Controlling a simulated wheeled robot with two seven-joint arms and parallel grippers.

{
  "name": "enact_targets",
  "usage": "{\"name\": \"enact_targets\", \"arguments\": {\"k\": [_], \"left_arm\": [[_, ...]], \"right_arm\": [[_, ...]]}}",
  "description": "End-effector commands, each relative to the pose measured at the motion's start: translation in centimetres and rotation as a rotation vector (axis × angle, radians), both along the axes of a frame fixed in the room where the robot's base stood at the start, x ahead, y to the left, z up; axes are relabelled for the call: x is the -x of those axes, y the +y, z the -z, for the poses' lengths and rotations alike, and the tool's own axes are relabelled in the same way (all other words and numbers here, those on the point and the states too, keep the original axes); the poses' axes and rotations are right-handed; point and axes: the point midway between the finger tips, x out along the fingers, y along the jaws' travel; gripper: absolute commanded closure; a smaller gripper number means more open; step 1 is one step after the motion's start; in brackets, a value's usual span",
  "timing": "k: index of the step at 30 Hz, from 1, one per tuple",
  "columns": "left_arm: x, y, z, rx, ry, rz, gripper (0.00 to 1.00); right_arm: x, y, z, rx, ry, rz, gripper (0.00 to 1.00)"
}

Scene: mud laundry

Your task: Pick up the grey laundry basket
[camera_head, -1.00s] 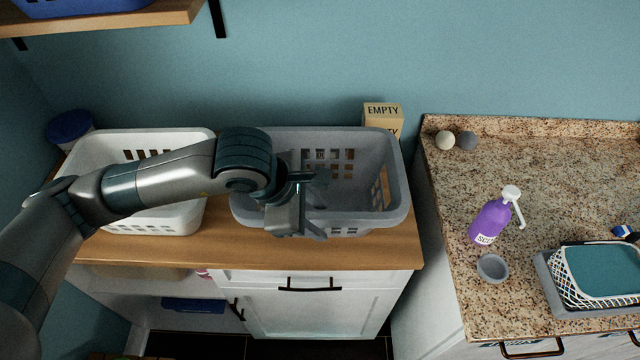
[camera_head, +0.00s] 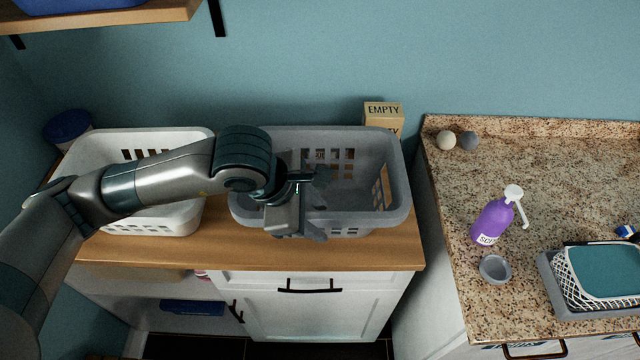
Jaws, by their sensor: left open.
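The grey laundry basket (camera_head: 370,222) stands upright on the wooden counter, against the back wall. It looks empty, with slotted holes in its walls. My left gripper (camera_head: 322,206) is open at the basket's front left part. One finger reaches over the inside of the basket and the other is outside its front wall, so the front rim appears to lie between them. I cannot tell whether either finger touches the basket. My left arm hides the basket's left side. My right gripper is not in view.
A white basket (camera_head: 180,218) stands left of the grey one, partly behind my left arm. A box marked EMPTY (camera_head: 383,110) is behind the grey basket. The granite counter (camera_head: 540,180) at right holds a purple bottle (camera_head: 491,222), a small bowl (camera_head: 495,269) and a tray.

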Motion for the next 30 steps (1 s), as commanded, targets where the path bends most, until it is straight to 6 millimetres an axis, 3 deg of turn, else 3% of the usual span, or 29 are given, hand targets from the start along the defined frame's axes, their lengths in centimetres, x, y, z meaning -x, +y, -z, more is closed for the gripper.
{"name": "enact_targets", "arguments": {"k": [10,15,30], "left_arm": [[0.01,0.00,0.00,0.000,0.000,0.000,0.59],[0.02,0.01,0.02,0.000,0.000,0.000,0.99],[0.04,0.01,0.06,-0.001,0.001,0.000,1.00]], "right_arm": [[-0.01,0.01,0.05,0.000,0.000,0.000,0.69],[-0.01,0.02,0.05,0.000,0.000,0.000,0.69],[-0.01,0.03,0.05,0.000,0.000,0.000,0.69]]}}
